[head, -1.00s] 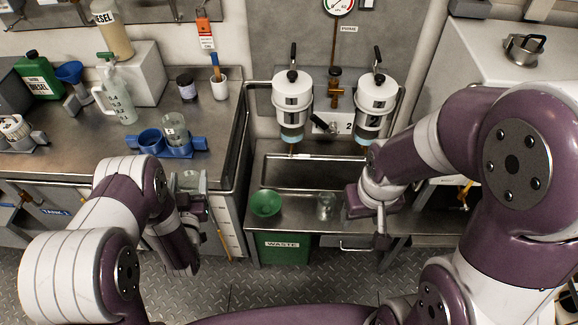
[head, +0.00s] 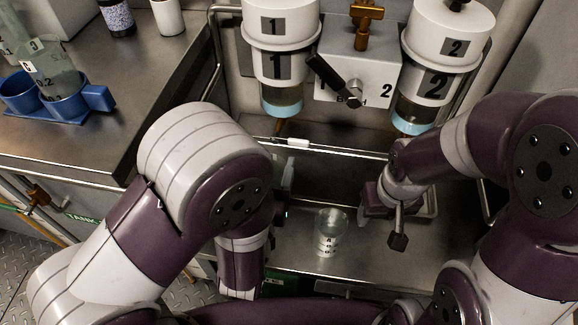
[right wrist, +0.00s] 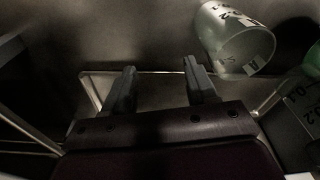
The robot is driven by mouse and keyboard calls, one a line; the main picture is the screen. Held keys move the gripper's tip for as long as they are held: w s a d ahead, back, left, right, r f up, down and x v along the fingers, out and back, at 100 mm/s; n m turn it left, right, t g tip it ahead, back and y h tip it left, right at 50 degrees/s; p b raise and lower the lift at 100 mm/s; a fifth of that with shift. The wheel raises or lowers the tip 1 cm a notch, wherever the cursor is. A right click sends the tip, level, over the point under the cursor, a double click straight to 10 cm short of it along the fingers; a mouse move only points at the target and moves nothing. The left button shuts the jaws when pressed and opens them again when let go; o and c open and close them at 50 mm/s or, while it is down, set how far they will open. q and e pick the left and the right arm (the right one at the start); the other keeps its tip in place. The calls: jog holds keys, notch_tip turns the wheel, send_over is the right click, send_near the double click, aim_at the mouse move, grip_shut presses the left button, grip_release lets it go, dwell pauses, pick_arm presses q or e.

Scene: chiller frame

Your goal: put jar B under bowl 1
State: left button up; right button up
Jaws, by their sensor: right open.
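Bowl 1 (head: 282,98), dark with a light blue base, hangs under the white housing marked 1. A clear jar (head: 331,235) with black markings stands on the metal shelf below; I cannot surely read its letter. It appears in the right wrist view (right wrist: 235,42). Another clear jar (head: 50,72) sits in the blue holder on the left bench. My right gripper (head: 378,220) is open and empty, just right of the shelf jar; its fingers (right wrist: 160,72) show apart. My left gripper (head: 285,195) is mostly hidden behind its arm. A marked clear jar (right wrist: 302,115) shows at the wrist view's right edge.
Bowl 2 (head: 415,115) hangs to the right under its own housing. A black-handled valve (head: 345,85) sits between the housings. The blue holder (head: 65,107) stands on the bench. A metal trough lies behind the shelf.

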notch_tip(320, 180, down, 6)
jog(key=b, duration=0.5)
jog(key=shift+w+f+b, duration=0.1)
jog(key=shift+f+b, duration=0.15)
jog(key=shift+b, duration=0.15)
pick_arm(q)
jog(key=w+d+f, duration=0.1)
jog(key=w+f, duration=0.3)
jog(key=w, duration=0.2)
jog(key=w+d+f, duration=0.1)
jog(key=w+f, duration=0.3)
jog(key=w, duration=0.3)
jog(key=shift+w+d, duration=0.25)
jog(key=shift+d, duration=0.1)
pick_arm(e)
jog(key=shift+r, duration=0.15)
pick_arm(q)
jog(key=shift+f, duration=0.1)
jog(key=o, duration=1.5)
jog(key=shift+c, duration=0.2)
